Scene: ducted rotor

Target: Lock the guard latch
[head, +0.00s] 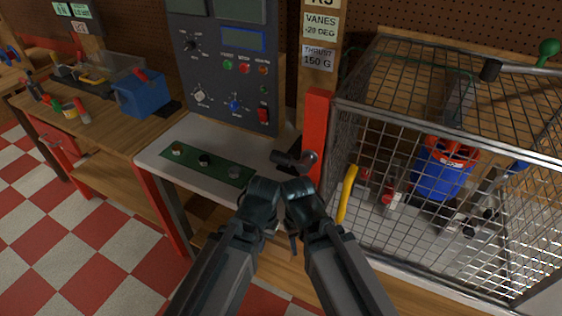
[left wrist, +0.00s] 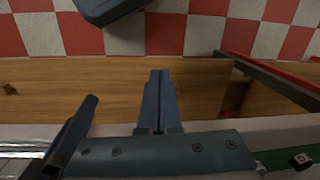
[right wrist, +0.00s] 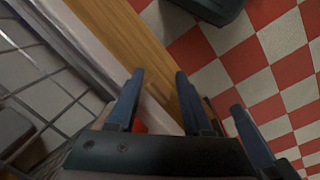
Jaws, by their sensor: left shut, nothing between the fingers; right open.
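The wire guard cage (head: 405,150) stands at the right in the head view, with a blue and red rotor unit (head: 440,170) inside. A yellow handle (head: 347,192) is on its left front side. A dark lever with a round metal end (head: 295,159) sits beside the red post (head: 318,135); I cannot tell if it is the guard latch. My left gripper (head: 263,190) is shut and empty, in front of the bench edge; its closed fingers show in the left wrist view (left wrist: 157,95). My right gripper (head: 298,189) is close beside it, open and empty in the right wrist view (right wrist: 154,85).
A grey control panel (head: 225,85) with knobs and buttons stands behind the bench. A green strip with several knobs (head: 205,162) lies on the white bench top (head: 160,150). A blue box (head: 140,95) and tools are on the left table. The grippers leave little room between them.

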